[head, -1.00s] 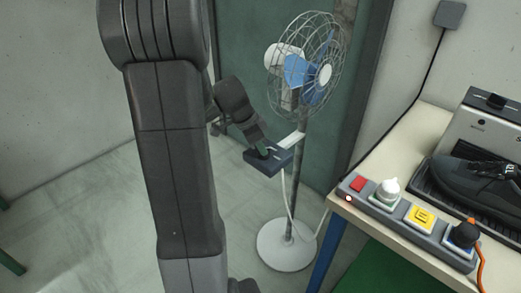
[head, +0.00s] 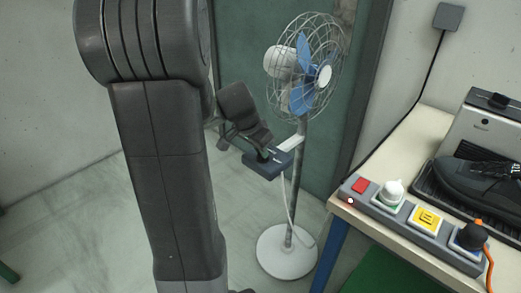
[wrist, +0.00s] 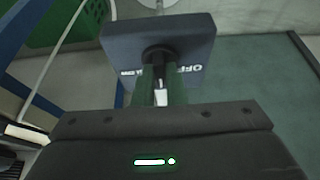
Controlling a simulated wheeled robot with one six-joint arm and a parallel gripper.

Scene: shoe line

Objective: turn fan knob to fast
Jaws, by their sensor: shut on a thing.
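The fan (head: 303,75) stands on a pole, with a blue-bladed wheel inside a wire cage. Its dark blue control box (head: 268,168) sticks out from the pole on a pale bracket. My gripper (head: 263,153) is at the top of this box. In the wrist view the box (wrist: 190,45) fills the top middle, and my green-sided fingers (wrist: 160,88) are shut on the dark round knob (wrist: 158,55). White "OFF" lettering shows right of the knob, and other lettering left of it is partly hidden. The knob's pointer cannot be made out.
A table (head: 349,213) at the right holds a power strip (head: 408,226) with several plugs and a glowing red light, and a black shoe (head: 480,173). The fan's round base (head: 287,253) stands on open floor. A dark green panel (head: 235,60) is behind the fan.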

